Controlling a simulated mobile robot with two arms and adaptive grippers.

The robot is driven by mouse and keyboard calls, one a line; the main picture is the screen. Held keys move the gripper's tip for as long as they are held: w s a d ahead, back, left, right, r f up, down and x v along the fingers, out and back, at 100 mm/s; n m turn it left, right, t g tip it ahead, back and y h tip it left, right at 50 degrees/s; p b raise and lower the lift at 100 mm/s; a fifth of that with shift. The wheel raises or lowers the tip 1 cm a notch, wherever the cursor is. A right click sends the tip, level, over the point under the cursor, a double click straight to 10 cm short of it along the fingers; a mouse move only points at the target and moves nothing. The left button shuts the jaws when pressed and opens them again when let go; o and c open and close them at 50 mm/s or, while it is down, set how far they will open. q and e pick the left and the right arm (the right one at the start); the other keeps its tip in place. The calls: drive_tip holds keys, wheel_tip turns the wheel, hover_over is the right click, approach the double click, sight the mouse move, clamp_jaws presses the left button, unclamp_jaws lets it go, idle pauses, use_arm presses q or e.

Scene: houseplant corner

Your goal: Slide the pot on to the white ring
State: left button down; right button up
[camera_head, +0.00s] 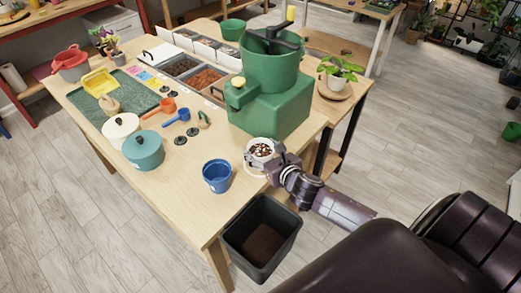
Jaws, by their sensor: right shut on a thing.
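A small pot (251,158) with a pale rim and a brown-and-white speckled filling stands upright at the table's front right, just in front of the green machine. My right gripper (271,163) is at its right side, shut on it, and covers that side of the pot. A pale ring (250,171) shows as a thin edge under the pot. The pot hides most of this ring, and I cannot tell whether the pot is centred on it. My left gripper is not in view.
A blue pot (217,178) stands left of the held pot. The large green machine (270,100) stands close behind. A black bin (262,238) is below the table's front edge. A teal lidded pot (143,151) and a cream one (121,129) stand farther left.

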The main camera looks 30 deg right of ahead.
drive_tip(key=o, duration=1.3)
drive_tip(key=shift+s, duration=0.1)
drive_tip(key=v, duration=1.2)
